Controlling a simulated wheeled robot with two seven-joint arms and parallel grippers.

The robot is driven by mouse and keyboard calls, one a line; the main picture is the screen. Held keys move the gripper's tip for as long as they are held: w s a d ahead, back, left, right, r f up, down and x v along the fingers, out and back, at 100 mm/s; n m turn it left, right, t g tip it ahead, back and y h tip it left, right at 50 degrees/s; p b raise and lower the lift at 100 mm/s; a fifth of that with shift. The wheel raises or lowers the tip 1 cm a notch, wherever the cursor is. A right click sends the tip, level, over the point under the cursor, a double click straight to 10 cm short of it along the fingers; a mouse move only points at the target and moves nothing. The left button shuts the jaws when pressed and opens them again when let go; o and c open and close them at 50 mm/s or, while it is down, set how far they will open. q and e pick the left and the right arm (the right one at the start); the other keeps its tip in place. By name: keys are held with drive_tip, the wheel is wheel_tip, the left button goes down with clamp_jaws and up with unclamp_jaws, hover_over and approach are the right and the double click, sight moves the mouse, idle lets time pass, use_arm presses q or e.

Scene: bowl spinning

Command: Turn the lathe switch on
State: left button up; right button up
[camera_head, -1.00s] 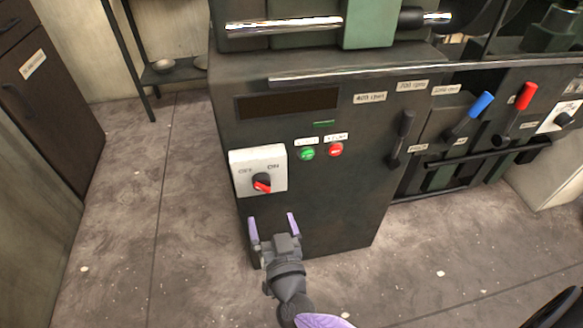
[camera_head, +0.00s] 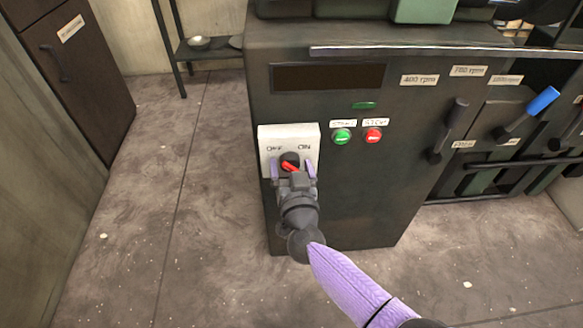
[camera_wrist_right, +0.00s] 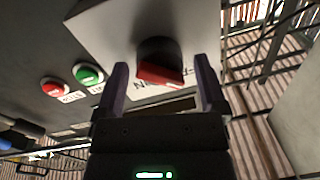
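The lathe switch (camera_head: 290,164) is a black rotary knob with a red pointer on a white box marked OFF at left and ON at right. Its red pointer tilts toward the upper left, to the OFF side. My right gripper (camera_head: 294,172) is at the switch, its two purple fingers apart, one on each side of the knob. In the wrist view, the red-faced knob (camera_wrist_right: 160,75) shows between and just beyond the open fingertips (camera_wrist_right: 162,72), with gaps visible at both sides. My left gripper is not in view.
On the dark lathe cabinet (camera_head: 350,210), a green button (camera_head: 342,136) and a red button (camera_head: 373,135) sit right of the switch box. A black lever (camera_head: 449,128) and a blue-handled lever (camera_head: 528,113) are further right. Open floor lies to the left.

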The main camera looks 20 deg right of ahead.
drive_tip(key=c, duration=1.1)
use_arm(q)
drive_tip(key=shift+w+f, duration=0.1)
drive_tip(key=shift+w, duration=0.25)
